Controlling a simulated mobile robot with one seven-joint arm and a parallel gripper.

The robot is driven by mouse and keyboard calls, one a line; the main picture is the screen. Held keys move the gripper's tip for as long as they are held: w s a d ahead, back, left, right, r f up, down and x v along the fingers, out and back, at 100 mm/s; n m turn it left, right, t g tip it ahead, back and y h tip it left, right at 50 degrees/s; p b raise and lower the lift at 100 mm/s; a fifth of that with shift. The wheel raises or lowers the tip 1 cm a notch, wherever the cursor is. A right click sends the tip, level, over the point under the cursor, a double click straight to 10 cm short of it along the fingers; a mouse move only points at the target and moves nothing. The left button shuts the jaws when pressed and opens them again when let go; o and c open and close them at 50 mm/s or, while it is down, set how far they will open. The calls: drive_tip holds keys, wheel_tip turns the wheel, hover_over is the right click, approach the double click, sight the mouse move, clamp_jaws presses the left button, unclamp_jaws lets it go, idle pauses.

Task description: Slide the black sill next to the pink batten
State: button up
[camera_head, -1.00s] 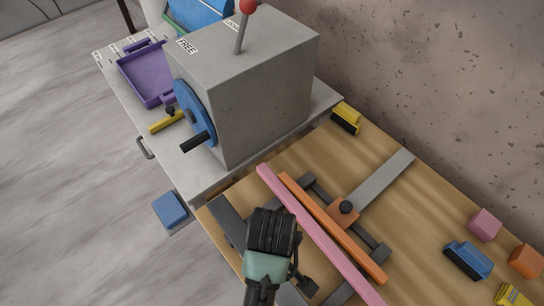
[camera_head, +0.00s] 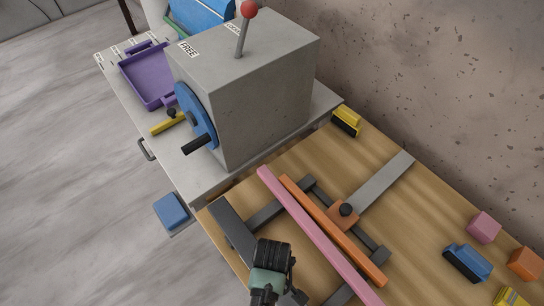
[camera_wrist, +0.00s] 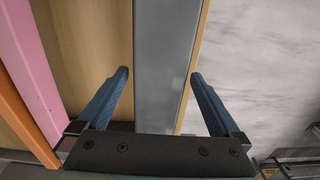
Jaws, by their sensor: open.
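The black sill (camera_head: 231,226), a long dark grey bar, lies along the near left edge of the wooden table top. My arm covers part of its lower length. In the wrist view the sill (camera_wrist: 164,60) runs between the two blue fingers of my gripper (camera_wrist: 159,73). The gripper is open, with a gap visible on both sides of the bar. The pink batten (camera_head: 308,226) lies to the right of the sill, apart from it, with bare wood between. The pink batten also shows at the left of the wrist view (camera_wrist: 30,70).
Dark cross rails (camera_head: 265,217) lie beneath the battens. A grey box with a blue wheel (camera_head: 250,95) stands behind. Blocks and brushes lie at right.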

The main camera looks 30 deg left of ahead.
drive_tip(key=shift+c, duration=0.3)
clamp_jaws()
idle(0.3)
